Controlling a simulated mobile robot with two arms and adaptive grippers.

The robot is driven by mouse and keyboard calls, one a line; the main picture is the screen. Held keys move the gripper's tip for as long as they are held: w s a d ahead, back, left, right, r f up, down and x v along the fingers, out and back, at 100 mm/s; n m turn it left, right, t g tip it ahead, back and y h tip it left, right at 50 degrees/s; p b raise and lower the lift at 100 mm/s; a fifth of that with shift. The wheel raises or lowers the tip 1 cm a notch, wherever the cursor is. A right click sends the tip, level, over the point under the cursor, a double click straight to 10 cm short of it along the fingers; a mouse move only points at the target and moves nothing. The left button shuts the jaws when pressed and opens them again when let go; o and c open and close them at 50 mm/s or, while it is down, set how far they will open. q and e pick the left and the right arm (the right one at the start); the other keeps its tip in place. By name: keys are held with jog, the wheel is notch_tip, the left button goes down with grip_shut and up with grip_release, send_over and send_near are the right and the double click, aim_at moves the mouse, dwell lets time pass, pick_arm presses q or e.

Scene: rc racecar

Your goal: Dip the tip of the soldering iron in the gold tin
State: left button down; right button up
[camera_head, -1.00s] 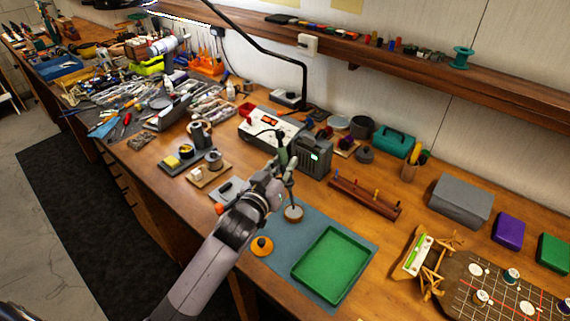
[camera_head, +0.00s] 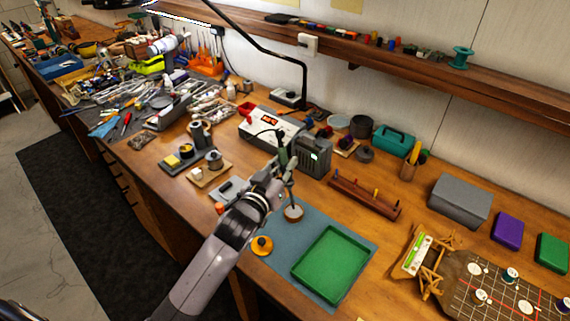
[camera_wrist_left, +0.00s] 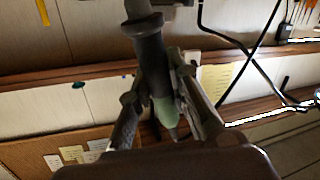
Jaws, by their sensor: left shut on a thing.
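My left gripper (camera_head: 284,172) is shut on the soldering iron (camera_head: 282,148), which stands roughly upright with its dark and green handle up. In the left wrist view the iron's handle (camera_wrist_left: 152,62) lies between the two fingers (camera_wrist_left: 160,100). A small round tin (camera_head: 293,214) with a pale top and golden-brown side sits on the blue-grey mat just below the gripper. The iron's thin lower end points down at this tin. I cannot tell whether the tip touches its contents or stays just above. My right gripper is not in view.
A green tray (camera_head: 332,264) lies on the mat (camera_head: 322,225), and an orange round piece (camera_head: 262,246) is at the mat's left edge. The soldering station (camera_head: 270,128) and a grey box-shaped device (camera_head: 313,158) stand behind. A wooden rack (camera_head: 364,198) is to the right.

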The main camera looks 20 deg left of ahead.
aim_at(283, 150)
pick_arm(q)
jog(key=shift+f, duration=0.2)
dwell(0.5)
jog(key=shift+f+b, duration=0.4)
dwell(0.5)
dwell(0.5)
jog(key=shift+p, duration=0.45)
dwell(1.7)
dwell(1.5)
notch_tip(283, 150, up, 6)
jog(key=p, duration=0.6)
jog(key=shift+r, duration=0.1)
dwell(0.5)
